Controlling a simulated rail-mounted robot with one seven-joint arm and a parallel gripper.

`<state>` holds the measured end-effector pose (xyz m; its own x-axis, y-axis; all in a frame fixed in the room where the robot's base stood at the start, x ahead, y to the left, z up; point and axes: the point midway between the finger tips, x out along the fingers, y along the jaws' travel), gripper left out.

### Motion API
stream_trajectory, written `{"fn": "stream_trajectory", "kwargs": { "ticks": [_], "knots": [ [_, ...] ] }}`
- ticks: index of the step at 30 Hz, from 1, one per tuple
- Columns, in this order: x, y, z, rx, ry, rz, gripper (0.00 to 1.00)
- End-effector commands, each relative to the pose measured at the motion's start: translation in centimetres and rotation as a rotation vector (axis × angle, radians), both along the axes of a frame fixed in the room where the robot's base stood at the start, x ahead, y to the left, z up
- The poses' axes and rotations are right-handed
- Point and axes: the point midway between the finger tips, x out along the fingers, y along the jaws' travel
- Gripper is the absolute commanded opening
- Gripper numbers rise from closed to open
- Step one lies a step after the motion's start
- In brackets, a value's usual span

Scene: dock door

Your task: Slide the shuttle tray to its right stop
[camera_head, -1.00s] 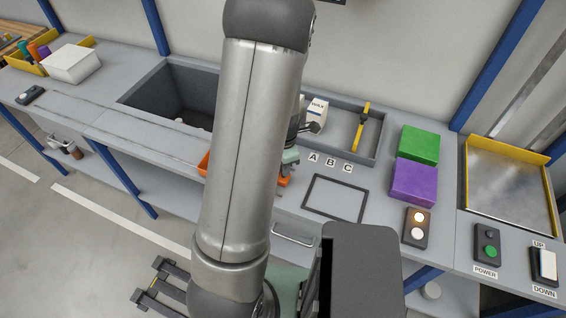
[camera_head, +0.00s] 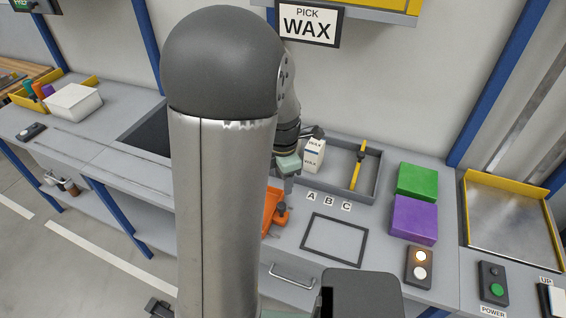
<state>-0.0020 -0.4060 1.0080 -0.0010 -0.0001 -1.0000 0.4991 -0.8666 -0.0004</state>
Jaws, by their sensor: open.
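The orange shuttle tray (camera_head: 269,222) shows in the head view just right of my arm, on the grey bench. A dark knob (camera_head: 282,209) stands at its right end. My arm hides the tray's left part, so I cannot see its full length or its left end. My gripper (camera_head: 287,190) is open, pointing down just above and behind the knob. Its fingers are small and partly covered, and I cannot tell whether they touch the knob. No right stop can be made out clearly.
A white wax box (camera_head: 313,154) stands close behind my gripper, in a grey bin with a yellow-handled tool (camera_head: 356,168). Right of the tray are a black frame outline (camera_head: 334,261), a purple block (camera_head: 414,220), a green block (camera_head: 417,181) and a lamp box (camera_head: 420,267).

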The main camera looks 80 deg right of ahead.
Motion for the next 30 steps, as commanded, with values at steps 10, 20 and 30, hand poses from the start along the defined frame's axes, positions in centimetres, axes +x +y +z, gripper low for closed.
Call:
{"fn": "stream_trajectory", "kwargs": {
  "ticks": [10,20,30],
  "knots": [
    [0.0,-0.1,5.4,-0.002,0.001,0.000,0.49],
    [0.0,0.0,6.0,0.001,0.000,0.001,0.49],
    [0.0,0.0,5.9,0.001,0.000,0.001,0.49]
  ]
}}
